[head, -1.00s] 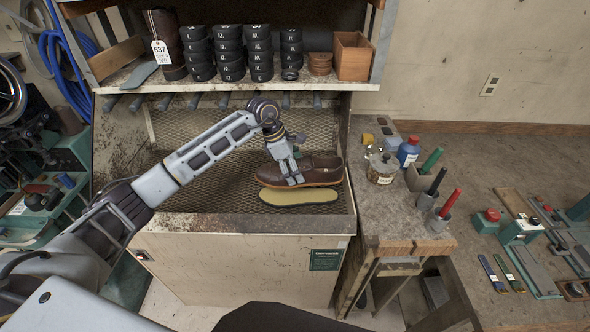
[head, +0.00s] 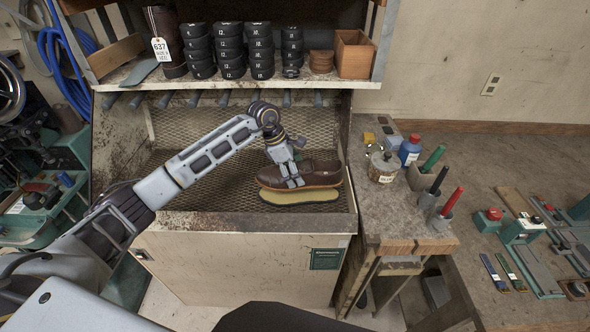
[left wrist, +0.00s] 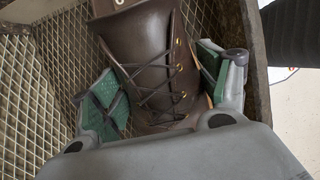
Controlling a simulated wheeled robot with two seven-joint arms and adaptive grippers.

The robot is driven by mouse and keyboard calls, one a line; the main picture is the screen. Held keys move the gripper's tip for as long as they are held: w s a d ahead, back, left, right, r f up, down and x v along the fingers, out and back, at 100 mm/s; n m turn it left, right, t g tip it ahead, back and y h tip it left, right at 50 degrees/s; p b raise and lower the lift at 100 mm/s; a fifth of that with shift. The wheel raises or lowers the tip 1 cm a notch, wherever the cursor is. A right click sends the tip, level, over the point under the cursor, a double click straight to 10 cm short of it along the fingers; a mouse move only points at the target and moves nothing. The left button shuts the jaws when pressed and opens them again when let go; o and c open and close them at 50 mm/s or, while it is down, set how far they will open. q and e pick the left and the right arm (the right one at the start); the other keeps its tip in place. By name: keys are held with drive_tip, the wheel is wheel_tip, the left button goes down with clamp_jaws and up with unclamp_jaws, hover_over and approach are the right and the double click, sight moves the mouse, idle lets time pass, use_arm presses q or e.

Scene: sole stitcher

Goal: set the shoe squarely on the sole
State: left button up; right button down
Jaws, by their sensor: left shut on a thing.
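My left gripper (head: 291,181) is shut on the brown leather shoe (head: 321,173). In the left wrist view the green pads of the left gripper (left wrist: 165,95) press on both sides of the shoe (left wrist: 150,50), across its laces. The tan sole (head: 300,196) lies on the mesh floor of the bench, directly under and slightly in front of the shoe. Part of the sole is hidden by the shoe and fingers. I cannot tell whether the shoe touches the sole. The sole does not show in the left wrist view. My right gripper is not in view.
The mesh booth (head: 215,185) has side walls and a front lip. A shelf (head: 205,82) above holds stacked black rolls and a wooden box (head: 353,55). A glue jar (head: 382,167) and a blue bottle (head: 409,150) stand on the side bench at right. Mesh left of the shoe is clear.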

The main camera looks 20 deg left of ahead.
use_arm(q)
drive_tip(key=shift+f+b, duration=0.65)
drive_tip(key=shift+f, duration=0.95)
drive_tip(key=shift+f+b, duration=1.05)
drive_tip(key=shift+f, duration=0.4)
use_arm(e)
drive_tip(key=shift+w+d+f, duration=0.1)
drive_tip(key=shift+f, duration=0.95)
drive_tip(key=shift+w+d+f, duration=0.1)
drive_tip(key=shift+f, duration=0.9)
use_arm(q)
drive_tip(key=shift+b, duration=0.3)
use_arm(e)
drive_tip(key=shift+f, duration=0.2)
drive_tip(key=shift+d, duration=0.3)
use_arm(q)
drive_tip(key=shift+f+b, duration=0.15)
drive_tip(key=shift+b, duration=0.3)
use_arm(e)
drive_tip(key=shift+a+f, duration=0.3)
